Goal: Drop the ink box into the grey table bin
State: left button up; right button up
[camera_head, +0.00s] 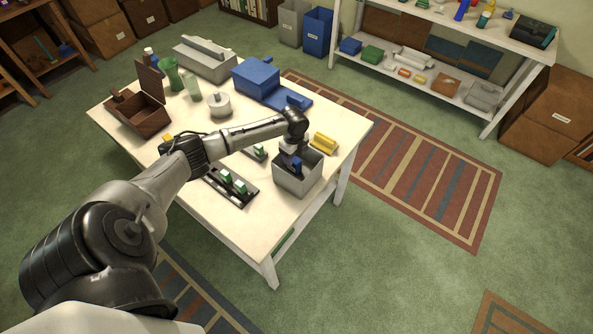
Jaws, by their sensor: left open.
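The grey table bin (298,184) stands on the right part of the white table, open at the top. My left arm reaches across the table, and my left gripper (291,160) points down over the bin's mouth. It is open. A small dark blue block (297,165), which looks like the ink box, shows at the bin's mouth just below the gripper. I cannot tell whether it touches the fingers or rests on the bin's floor. My right gripper is not in view.
A yellow object (324,143) lies just behind the bin. A black rack (231,186) with green-and-white pieces is left of it. A blue machine (258,79), a round grey pot (219,104) and an open brown box (139,108) stand farther back. The table's front corner is clear.

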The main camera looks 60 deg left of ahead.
pick_arm(q)
notch_tip(320, 180, up, 14)
jog(key=b, duration=0.2)
dwell(0.4)
jog(key=shift+f, duration=0.15)
dwell(0.4)
